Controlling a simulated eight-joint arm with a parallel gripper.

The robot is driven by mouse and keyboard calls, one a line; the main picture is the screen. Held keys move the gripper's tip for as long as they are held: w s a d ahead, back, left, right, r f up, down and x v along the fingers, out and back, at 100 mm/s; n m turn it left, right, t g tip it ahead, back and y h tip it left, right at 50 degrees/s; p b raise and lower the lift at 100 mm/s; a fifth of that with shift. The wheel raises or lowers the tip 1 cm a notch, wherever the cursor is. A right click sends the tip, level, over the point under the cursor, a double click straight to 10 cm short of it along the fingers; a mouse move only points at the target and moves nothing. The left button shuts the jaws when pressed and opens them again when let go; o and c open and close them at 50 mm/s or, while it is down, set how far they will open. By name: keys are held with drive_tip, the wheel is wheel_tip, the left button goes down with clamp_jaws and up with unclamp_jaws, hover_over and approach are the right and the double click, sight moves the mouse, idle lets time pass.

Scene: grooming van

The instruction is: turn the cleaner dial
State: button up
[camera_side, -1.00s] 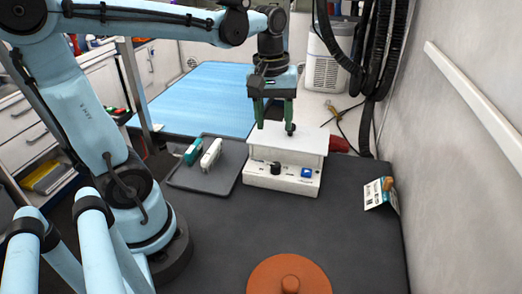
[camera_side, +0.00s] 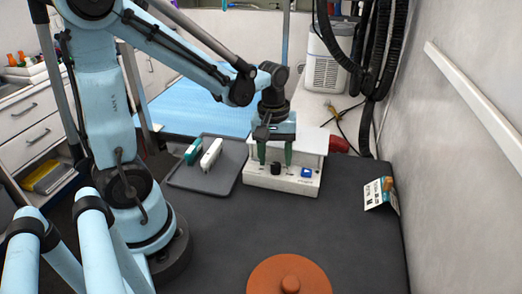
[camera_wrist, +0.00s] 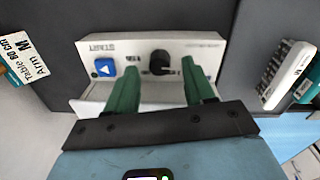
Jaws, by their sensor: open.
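The cleaner (camera_side: 295,183) is a white box on the dark table, with a black dial (camera_side: 276,169) and a blue button (camera_side: 306,172) on its sloped front panel. The dial also shows in the wrist view (camera_wrist: 160,62), with the blue button (camera_wrist: 105,67) to its left. My gripper (camera_side: 275,164) points down at the front panel. I cannot tell whether a finger touches the panel.
A grey tray (camera_side: 224,183) with a teal clipper and a white clipper (camera_side: 211,153) lies left of the cleaner. A small printed card (camera_side: 376,195) stands at the right near the wall. An orange-brown round lid (camera_side: 288,278) lies in front. The table between is clear.

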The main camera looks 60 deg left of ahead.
drive_tip(key=shift+f, duration=0.85)
drive_tip(key=shift+c, duration=0.2)
clamp_jaws()
